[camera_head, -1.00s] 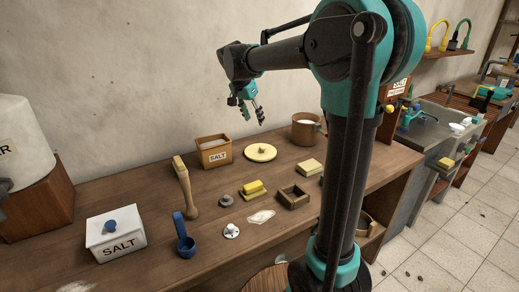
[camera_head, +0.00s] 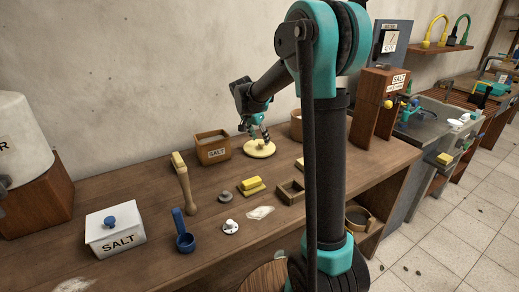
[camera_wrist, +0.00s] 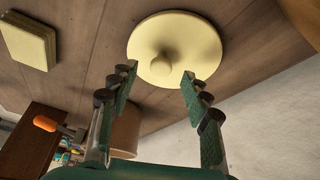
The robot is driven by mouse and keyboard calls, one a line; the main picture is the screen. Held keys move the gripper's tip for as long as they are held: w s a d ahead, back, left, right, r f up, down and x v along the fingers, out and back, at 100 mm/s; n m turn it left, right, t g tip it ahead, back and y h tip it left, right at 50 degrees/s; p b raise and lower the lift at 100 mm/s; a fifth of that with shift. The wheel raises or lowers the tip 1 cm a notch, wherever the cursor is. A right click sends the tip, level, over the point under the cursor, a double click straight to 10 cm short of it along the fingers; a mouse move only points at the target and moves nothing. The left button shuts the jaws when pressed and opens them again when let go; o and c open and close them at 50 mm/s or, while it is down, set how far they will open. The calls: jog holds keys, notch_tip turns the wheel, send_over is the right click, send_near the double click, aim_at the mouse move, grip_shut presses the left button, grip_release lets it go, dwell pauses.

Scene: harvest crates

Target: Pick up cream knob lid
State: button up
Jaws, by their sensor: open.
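The cream knob lid (camera_head: 259,149) lies flat on the wooden table, near the wall and right of the wooden salt box. In the wrist view the round lid (camera_wrist: 198,42) shows whole, with its knob (camera_wrist: 163,63) near its middle. My gripper (camera_head: 258,139) is just above the lid in the head view and partly covers it and its knob. In the wrist view my gripper (camera_wrist: 158,72) is open and empty, its two fingers apart on either side of the knob. I cannot tell whether a fingertip touches the lid.
The wooden salt box (camera_head: 213,153) stands close left of the lid. A partly hidden brown pot (camera_head: 296,124) stands to the right. A cream block (camera_wrist: 28,40) lies nearby. The yellow butter block (camera_head: 251,185) and wooden tray (camera_head: 291,193) are in front. The wall rises behind.

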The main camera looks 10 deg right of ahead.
jog(key=shift+x, duration=1.35)
jog(key=shift+c, duration=0.5)
grip_shut()
